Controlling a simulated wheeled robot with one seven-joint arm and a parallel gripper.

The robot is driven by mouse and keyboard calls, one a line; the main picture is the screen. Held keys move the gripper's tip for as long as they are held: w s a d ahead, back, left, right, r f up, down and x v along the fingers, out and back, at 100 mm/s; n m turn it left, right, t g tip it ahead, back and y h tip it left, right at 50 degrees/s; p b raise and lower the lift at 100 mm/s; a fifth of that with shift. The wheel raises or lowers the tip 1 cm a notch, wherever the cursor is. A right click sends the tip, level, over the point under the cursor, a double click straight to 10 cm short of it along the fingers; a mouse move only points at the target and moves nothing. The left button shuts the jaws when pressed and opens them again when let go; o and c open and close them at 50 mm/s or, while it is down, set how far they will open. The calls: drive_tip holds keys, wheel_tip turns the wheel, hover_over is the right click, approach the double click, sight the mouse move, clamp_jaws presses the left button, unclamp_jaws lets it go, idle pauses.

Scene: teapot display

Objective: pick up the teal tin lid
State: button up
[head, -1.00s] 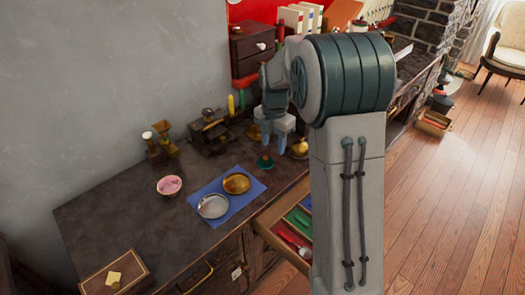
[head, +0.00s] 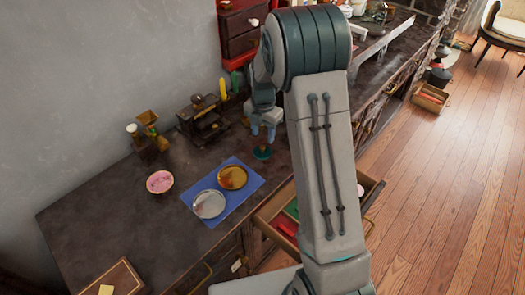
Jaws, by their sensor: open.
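The teal tin lid (head: 262,154) is a small dark teal disc with a brownish knob standing up from it. It lies on the dark counter just beyond the far corner of the blue mat. My gripper (head: 262,136) points down directly above the lid. Its fingers are open and end close to the knob. I cannot tell whether they touch it.
The blue mat (head: 246,189) holds a silver plate (head: 208,204) and a brass plate (head: 232,177). A dark sewing-machine-like object (head: 203,120) stands behind. An open drawer (head: 268,226) juts out below the counter, partly behind my arm.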

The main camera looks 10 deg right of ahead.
sight(263, 146)
drive_tip(key=shift+s+a+f, duration=0.1)
drive_tip(key=shift+s+f, duration=0.05)
drive_tip(key=shift+f, duration=2.55)
clamp_jaws()
